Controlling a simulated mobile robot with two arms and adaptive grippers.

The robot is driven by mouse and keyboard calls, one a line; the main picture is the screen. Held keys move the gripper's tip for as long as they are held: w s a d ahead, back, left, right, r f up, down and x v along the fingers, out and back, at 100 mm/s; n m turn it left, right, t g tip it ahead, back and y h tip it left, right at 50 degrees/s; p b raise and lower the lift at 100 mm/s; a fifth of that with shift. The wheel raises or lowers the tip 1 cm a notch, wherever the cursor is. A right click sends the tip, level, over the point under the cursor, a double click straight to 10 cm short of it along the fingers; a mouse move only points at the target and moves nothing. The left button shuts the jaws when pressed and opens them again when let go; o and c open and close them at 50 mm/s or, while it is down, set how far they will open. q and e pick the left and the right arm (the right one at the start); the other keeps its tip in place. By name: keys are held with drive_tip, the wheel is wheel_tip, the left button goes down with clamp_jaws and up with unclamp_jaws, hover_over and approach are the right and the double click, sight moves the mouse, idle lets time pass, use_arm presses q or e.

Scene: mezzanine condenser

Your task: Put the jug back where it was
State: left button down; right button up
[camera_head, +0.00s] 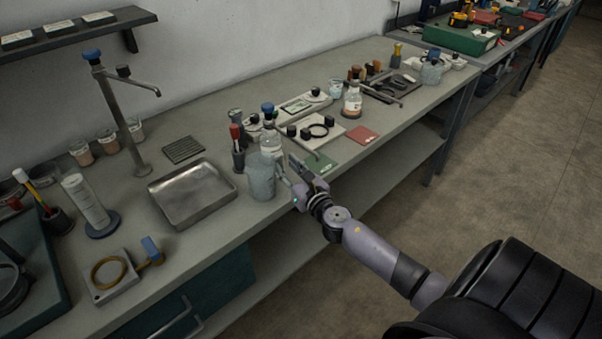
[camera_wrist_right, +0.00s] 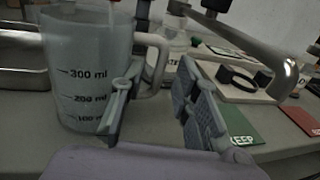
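The jug (camera_head: 261,177) is a translucent grey measuring jug standing upright on the bench, right of the metal tray. In the right wrist view the jug (camera_wrist_right: 88,75) fills the left side, with ml marks and its handle (camera_wrist_right: 160,62) facing right. My right gripper (camera_head: 299,182) is at the handle side of the jug. In the wrist view the right gripper (camera_wrist_right: 160,112) has its fingers spread apart. One finger overlaps the jug's side near the handle and the other is right of the handle; I cannot tell whether either touches. My left gripper is not in view.
A metal tray (camera_head: 193,193) lies left of the jug. A bottle (camera_head: 271,142) and red-topped tool (camera_head: 236,146) stand close behind it. A green mat (camera_head: 318,163) marked KEEP and a red mat (camera_head: 362,135) lie to the right. A bent metal tap (camera_wrist_right: 245,45) overhangs there.

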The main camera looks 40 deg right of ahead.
drive_tip(key=s+a+b, duration=0.1)
drive_tip(key=s+b, duration=0.1)
drive_tip(key=s, duration=0.8)
drive_tip(key=s+f+m+g, duration=0.3)
drive_tip(key=s+f+m, duration=0.15)
drive_tip(key=f, duration=0.65)
drive_tip(key=s+f+m+g, duration=0.3)
drive_tip(key=f+m, duration=0.3)
drive_tip(key=f, duration=0.5)
drive_tip(key=s+f+m+g, duration=0.2)
drive_tip(key=s+f+m, duration=0.25)
drive_tip(key=f, duration=0.75)
drive_tip(key=s+a+f+m+g, duration=0.3)
drive_tip(key=s+a+f+m, duration=0.2)
drive_tip(key=s, duration=0.5)
drive_tip(key=s+a+f+m+g+y, duration=0.1)
drive_tip(key=s+a+f+m+g, duration=0.2)
drive_tip(key=s+a+f+m, duration=0.2)
drive_tip(key=s+a+f+m+g+y, duration=0.1)
drive_tip(key=s+a+f+m, duration=0.4)
drive_tip(key=s+f, duration=0.5)
drive_tip(key=s+m+g, duration=0.1)
drive_tip(key=s+m, duration=0.1)
drive_tip(key=s, duration=0.2)
drive_tip(key=shift+s+f+g, duration=0.2)
drive_tip(key=shift+s+g, duration=0.1)
drive_tip(key=shift+g, duration=0.1)
